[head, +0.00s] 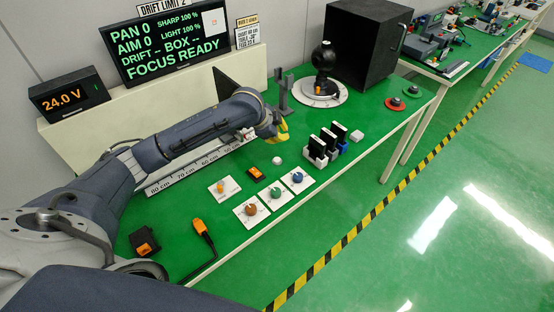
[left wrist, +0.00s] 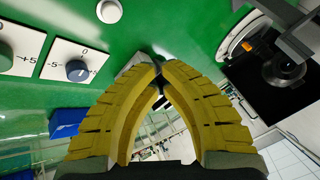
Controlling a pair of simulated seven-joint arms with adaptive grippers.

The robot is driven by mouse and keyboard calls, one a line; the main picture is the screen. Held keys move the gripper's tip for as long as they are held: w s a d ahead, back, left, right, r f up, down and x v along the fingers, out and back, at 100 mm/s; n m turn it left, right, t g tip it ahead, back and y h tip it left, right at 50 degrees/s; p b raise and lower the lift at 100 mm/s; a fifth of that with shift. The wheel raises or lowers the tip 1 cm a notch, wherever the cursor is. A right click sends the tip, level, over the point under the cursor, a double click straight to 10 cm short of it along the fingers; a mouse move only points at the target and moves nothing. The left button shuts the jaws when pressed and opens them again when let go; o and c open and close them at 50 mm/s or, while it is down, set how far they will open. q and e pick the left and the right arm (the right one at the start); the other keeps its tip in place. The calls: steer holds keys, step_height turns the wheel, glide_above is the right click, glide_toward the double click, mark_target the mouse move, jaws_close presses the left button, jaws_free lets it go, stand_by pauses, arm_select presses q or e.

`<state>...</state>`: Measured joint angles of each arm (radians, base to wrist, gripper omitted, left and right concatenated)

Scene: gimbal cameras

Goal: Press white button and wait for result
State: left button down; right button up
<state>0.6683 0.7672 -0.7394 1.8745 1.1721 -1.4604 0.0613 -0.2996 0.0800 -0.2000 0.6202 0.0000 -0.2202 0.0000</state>
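A small round white button (head: 278,160) sits on the green bench top, behind the row of dial cards. A round whitish knob, apparently the same button, shows at the top edge of the left wrist view (left wrist: 109,11). My left gripper (head: 280,133) is above the bench, behind the button and apart from it. In the left wrist view its yellow fingers (left wrist: 160,72) come together at the tips, with nothing clearly held. The display (head: 165,45) reads PAN 0, AIM 0, DRIFT - BOX - FOCUS READY. My right gripper is not in view.
Cards with orange, green and blue dials (head: 297,178) lie in front of the button. A holder with black cards (head: 322,147) stands to its right. A black gimbal camera (head: 324,62) and a black box (head: 370,45) stand behind. A ruler (head: 200,165) lies under my left arm.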

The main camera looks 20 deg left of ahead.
arm_select(q)
steer(key=shift+f, duration=4.1)
steer(key=shift+f, duration=0.25)
steer(key=shift+f, duration=0.2)
steer(key=shift+f, duration=0.45)
steer(key=shift+r, duration=0.85)
steer(key=shift+r, duration=0.1)
steer(key=shift+r, duration=2.45)
